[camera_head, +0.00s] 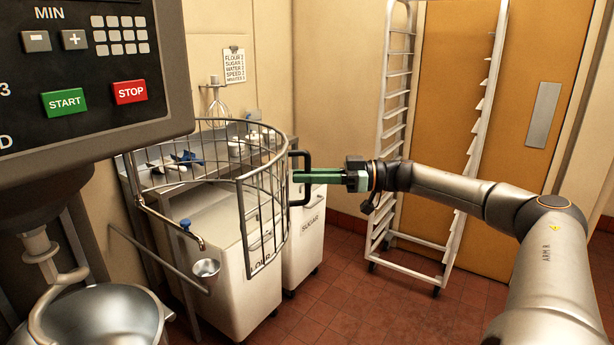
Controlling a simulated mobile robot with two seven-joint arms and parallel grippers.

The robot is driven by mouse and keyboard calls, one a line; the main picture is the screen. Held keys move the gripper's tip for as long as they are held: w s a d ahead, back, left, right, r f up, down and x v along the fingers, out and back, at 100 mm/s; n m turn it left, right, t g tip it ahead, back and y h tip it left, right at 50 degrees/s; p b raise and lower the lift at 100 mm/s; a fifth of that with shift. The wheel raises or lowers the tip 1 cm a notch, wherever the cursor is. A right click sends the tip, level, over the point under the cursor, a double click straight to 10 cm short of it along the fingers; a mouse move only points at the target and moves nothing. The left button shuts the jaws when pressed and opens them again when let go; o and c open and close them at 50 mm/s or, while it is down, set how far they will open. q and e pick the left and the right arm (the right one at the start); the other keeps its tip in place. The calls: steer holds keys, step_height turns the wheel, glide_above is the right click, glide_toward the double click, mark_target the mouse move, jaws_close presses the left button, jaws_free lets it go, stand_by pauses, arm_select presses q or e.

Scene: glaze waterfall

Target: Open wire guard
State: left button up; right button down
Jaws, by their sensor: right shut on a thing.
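The wire guard (243,200) is a curved cage of metal bars in the middle left, swung out to the right of the mixer. Its black handle (306,160) stands on its right side. My right gripper (298,177) reaches in from the right, with its green fingers shut on the handle. The fingertips partly overlap the handle and the guard's edge. The mixer head with START and STOP buttons (98,70) is at the upper left, and its steel bowl (95,318) is below it. My left gripper is not in view.
White bins marked FLOUR (225,285) and SUGAR (308,250) stand behind and below the guard, under a steel counter (255,160). A rack (392,130) stands before an orange door (450,60). Red tile floor is clear at centre.

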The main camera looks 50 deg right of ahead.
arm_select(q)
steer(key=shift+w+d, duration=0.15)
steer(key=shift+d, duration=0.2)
arm_select(e)
steer(key=shift+w+d+r, duration=0.1)
steer(key=shift+w+d, duration=0.1)
steer(key=shift+d, duration=0.15)
steer(key=c, duration=0.8)
jaws_free()
steer(key=shift+c, duration=0.2)
arm_select(q)
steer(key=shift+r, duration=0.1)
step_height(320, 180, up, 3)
steer(key=p, duration=0.3)
arm_select(e)
steer(key=v, duration=1.2)
steer(key=shift+s+d, duration=0.25)
